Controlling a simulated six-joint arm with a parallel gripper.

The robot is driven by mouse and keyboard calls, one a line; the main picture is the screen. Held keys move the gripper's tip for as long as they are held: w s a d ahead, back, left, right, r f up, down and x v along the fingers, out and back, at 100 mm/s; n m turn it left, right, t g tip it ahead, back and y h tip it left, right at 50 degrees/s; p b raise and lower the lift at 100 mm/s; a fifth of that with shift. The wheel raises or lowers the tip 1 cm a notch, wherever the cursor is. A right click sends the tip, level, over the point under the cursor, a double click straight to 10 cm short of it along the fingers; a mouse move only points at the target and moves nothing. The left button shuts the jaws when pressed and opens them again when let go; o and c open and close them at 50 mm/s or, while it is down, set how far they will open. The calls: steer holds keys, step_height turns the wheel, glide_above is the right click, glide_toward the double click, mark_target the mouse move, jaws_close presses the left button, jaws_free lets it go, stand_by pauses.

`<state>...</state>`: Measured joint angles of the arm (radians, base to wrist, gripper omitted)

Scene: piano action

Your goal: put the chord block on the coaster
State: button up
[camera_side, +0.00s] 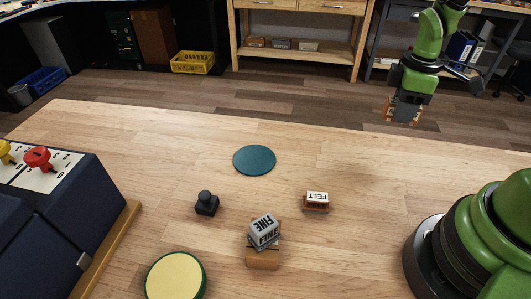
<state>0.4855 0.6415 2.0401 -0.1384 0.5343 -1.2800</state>
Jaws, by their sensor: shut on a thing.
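My gripper (405,112) is raised high at the upper right, beyond the far edge of the table in the picture. It is shut on a small orange-brown block (388,109), which I take to be the chord block; the grey jaws hide most of it and no label is readable. A flat teal round disc (254,160), which looks like the coaster, lies bare on the table near the middle. The gripper is well up and to the right of it, apart from it.
A block marked FELT (317,199), a grey block marked FINE (264,230) on a wooden piece (262,259), a small black knobbed object (206,204) and a yellow disc with green rim (175,277) are on the table. A dark box with knobs (60,205) stands left.

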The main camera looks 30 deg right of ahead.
steer(key=w+a+n, duration=0.1)
steer(key=w+a, duration=0.9)
steer(key=a, duration=0.1)
glide_above(268, 160)
step_height(268, 160, down, 5)
steer(key=shift+a+r, duration=0.1)
steer(key=shift+f, duration=2.2)
steer(key=shift+f, duration=0.15)
steer(key=o, duration=0.9)
